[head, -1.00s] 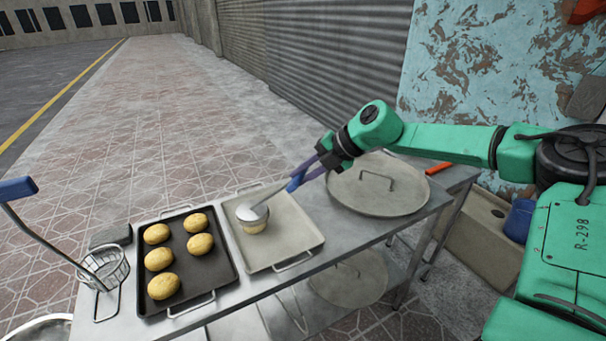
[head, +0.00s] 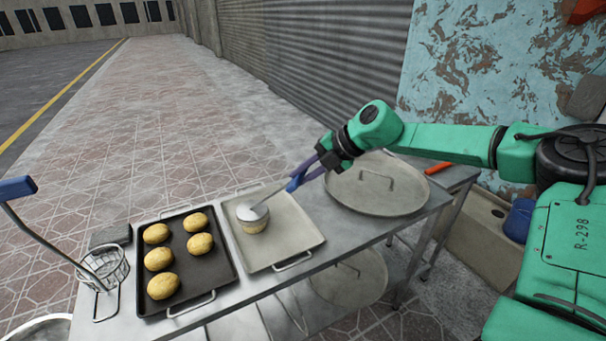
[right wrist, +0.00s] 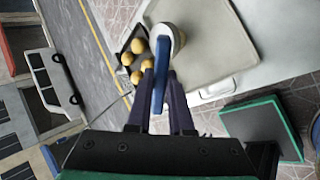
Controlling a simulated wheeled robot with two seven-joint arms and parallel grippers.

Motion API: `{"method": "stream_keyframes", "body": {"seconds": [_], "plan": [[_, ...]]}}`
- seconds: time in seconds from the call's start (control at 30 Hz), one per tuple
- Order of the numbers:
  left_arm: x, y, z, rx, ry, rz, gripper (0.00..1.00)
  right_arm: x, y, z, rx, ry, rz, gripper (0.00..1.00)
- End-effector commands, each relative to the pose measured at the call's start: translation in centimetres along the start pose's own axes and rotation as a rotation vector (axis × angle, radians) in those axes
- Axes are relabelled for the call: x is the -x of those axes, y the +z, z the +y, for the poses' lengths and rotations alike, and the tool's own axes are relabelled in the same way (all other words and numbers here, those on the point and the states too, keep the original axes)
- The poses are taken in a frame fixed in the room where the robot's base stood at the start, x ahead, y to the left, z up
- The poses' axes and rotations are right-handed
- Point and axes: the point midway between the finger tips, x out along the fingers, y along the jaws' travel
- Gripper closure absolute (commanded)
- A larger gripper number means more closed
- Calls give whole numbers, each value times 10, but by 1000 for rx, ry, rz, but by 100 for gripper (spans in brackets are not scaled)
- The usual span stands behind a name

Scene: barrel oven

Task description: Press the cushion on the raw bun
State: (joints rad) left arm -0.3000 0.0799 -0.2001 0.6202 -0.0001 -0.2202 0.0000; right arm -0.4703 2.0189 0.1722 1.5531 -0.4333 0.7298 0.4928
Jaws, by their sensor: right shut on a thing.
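My right gripper (head: 303,179) is shut on the blue handle (right wrist: 160,78) of the cushion tool, which slants down to the left. The cushion's pale round head (head: 251,212) is over the raw bun (head: 253,227) on the light metal tray (head: 297,219). The head covers the bun's top, and only its pale lower side shows below it. They look in contact, but I cannot tell how hard it is pressed. In the right wrist view, the handle and round head (right wrist: 178,38) hide the bun. My left gripper is not in view.
Several golden buns (head: 162,286) lie on a dark tray (head: 215,276) to the left. A wire basket (head: 104,270) with a long blue-ended handle stands at the table's left end. A round metal lid (head: 400,200) lies to the right. A narrow strip of tabletop is bare in front.

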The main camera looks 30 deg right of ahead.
Motion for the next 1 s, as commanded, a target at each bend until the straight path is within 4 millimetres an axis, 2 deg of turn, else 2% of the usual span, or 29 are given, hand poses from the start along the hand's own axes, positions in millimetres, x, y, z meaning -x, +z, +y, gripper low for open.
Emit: {"method": "stream_keyframes", "body": {"seconds": [1.0], "plan": [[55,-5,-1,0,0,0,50,56,0,57,0,4,-2,100]]}}
